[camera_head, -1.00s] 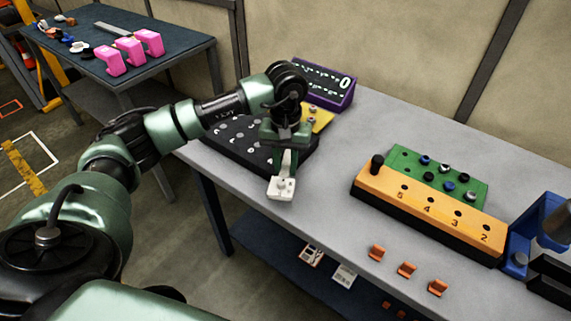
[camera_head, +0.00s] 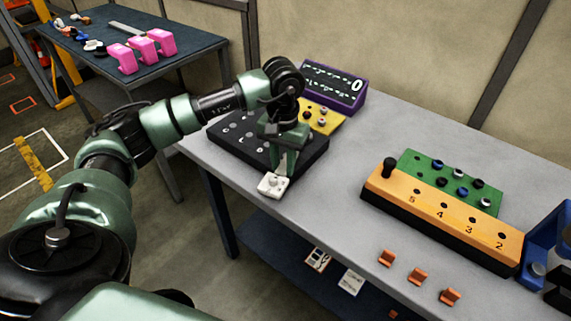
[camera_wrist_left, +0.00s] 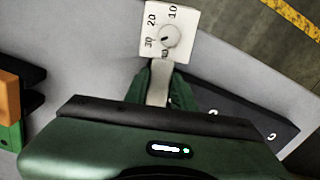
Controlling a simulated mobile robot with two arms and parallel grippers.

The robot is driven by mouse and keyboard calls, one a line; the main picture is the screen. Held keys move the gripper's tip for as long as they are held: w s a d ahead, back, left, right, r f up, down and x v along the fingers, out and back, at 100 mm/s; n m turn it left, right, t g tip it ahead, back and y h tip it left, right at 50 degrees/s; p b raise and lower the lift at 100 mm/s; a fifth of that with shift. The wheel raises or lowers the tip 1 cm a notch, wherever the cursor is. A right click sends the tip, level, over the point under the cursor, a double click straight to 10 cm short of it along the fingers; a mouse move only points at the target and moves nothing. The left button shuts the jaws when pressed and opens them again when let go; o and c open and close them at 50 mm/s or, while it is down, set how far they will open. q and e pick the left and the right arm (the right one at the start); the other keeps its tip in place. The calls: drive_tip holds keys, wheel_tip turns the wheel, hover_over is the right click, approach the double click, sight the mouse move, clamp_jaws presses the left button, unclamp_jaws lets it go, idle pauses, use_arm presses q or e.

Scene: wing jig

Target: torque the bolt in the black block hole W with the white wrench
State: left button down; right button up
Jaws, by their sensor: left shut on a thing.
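My left gripper (camera_head: 284,160) is shut on the white wrench (camera_head: 273,185), over the front right part of the black block (camera_head: 234,147). The wrench's square white head sticks out past the block's front edge. In the left wrist view the white wrench (camera_wrist_left: 168,34) shows a dial with 10, 20 and 30 marks. The black block has several lettered holes; some letters show, but I cannot make out hole W or its bolt, and the arm hides part of the block. My right gripper is not in view.
A yellow plate (camera_head: 322,118) with bolts and a purple display (camera_head: 335,87) reading 0 stand behind the black block. To the right are an orange numbered block (camera_head: 440,218), a green bolt board (camera_head: 412,163) and orange clips (camera_head: 417,277). The grey table middle is clear.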

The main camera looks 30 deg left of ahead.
sight(266, 163)
use_arm(q)
drive_tip(key=shift+a+f+m+b, duration=0.1)
drive_tip(key=shift+a+m+b, duration=0.4)
drive_tip(key=shift+a, duration=0.05)
drive_tip(key=shift+a+m+b, duration=0.35)
drive_tip(key=shift+a+m, duration=0.05)
drive_tip(key=shift+a, duration=0.15)
drive_tip(key=shift+a+m, duration=0.3)
drive_tip(key=shift+a, duration=0.05)
drive_tip(key=shift+a+m+b, duration=0.5)
drive_tip(key=shift+a+m, duration=0.1)
drive_tip(key=shift+a, duration=0.1)
drive_tip(key=shift+w+a+m, duration=0.15)
drive_tip(key=shift+a+m, duration=0.45)
drive_tip(key=shift+a, duration=0.15)
